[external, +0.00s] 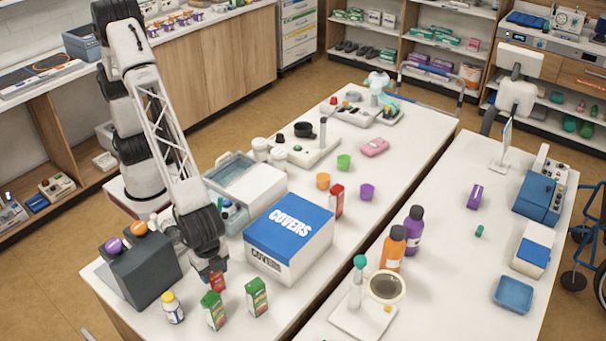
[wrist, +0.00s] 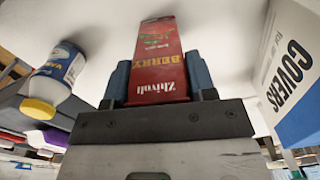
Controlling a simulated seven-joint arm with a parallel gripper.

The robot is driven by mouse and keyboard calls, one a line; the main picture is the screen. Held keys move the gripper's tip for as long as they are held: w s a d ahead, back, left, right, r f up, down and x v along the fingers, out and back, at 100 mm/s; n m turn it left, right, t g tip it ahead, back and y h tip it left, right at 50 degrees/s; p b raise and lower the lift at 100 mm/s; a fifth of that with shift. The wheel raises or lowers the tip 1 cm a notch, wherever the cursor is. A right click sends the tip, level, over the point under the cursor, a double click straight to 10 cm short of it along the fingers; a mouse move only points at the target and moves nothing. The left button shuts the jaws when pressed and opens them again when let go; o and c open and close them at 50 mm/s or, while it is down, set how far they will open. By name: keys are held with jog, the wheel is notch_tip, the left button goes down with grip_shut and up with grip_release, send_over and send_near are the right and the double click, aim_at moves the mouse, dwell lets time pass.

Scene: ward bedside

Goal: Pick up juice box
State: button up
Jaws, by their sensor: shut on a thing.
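My gripper (external: 212,270) is at the near left part of the white table, pointing down. It is shut on a red juice box (external: 217,284), mostly covered by the gripper in the external view. In the wrist view the red box (wrist: 158,62), with "BERRY" lettering, sits between the two blue-grey fingers of my gripper (wrist: 158,78). I cannot tell whether it touches the table. Two green-and-white cartons, one in front (external: 213,312) and one to the right (external: 257,298), stand nearby. Another red box (external: 337,202) stands farther back.
A blue-and-white COVERS box (external: 290,232) stands right of my gripper, also in the wrist view (wrist: 292,75). A yellow-capped bottle (external: 172,310) and a dark grey box (external: 142,272) are at left. Cups, bottles and devices stand farther back and right.

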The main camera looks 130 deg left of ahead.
jog(key=shift+r, duration=0.15)
jog(key=shift+r, duration=1.5)
jog(key=shift+s+a+r, duration=0.1)
jog(key=shift+s+r, duration=0.1)
jog(key=shift+s, duration=0.05)
jog(key=s+a, duration=0.2)
jog(key=s, duration=0.5)
jog(key=s+a+r, duration=0.1)
jog(key=s+a, duration=0.2)
jog(key=s, duration=0.4)
jog(key=shift+s+r, duration=0.15)
jog(key=shift+s, duration=0.2)
